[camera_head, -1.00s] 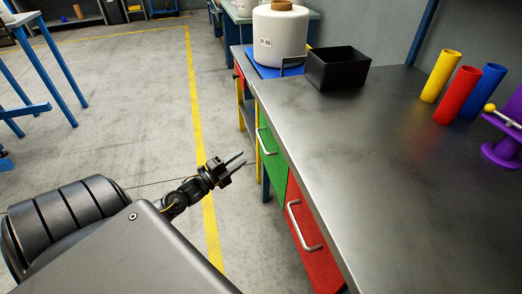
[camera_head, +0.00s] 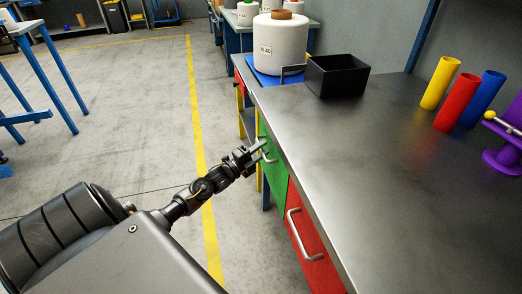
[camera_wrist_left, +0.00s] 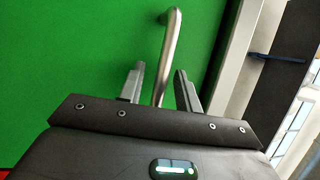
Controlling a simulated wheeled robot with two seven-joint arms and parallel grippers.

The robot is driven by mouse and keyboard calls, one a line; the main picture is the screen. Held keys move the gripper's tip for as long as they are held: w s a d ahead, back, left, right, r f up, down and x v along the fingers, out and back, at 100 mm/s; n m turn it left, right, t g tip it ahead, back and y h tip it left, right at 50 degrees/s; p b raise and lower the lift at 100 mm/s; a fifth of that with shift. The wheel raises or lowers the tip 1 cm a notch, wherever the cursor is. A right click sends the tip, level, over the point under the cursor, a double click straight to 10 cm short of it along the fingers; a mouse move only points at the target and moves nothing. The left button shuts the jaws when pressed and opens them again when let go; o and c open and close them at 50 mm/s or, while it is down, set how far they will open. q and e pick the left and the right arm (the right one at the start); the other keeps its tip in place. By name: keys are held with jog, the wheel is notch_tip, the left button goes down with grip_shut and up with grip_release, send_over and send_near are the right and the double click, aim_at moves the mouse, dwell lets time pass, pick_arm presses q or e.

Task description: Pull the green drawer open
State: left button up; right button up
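The green drawer (camera_head: 275,173) is in the front of the workbench, left of the red drawer, and looks shut. Its green front (camera_wrist_left: 75,60) fills the left of the left wrist view. Its metal bar handle (camera_wrist_left: 168,55) runs down between the two fingers there. My left gripper (camera_head: 261,149) is at the handle in the head view. In the left wrist view the left gripper (camera_wrist_left: 158,88) is open, with one finger on each side of the handle and a gap visible at least on the right. My right gripper is not in view.
A red drawer (camera_head: 313,250) with its own handle is nearer. On the bench top (camera_head: 370,160) stand a black bin (camera_head: 337,76), a white bobbin (camera_head: 281,42), coloured tubes (camera_head: 439,83) and a purple stand (camera_head: 505,160). The floor left of the bench is clear.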

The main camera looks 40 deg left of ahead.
pick_arm(q)
jog(key=shift+w, duration=0.1)
grip_shut()
dwell(0.3)
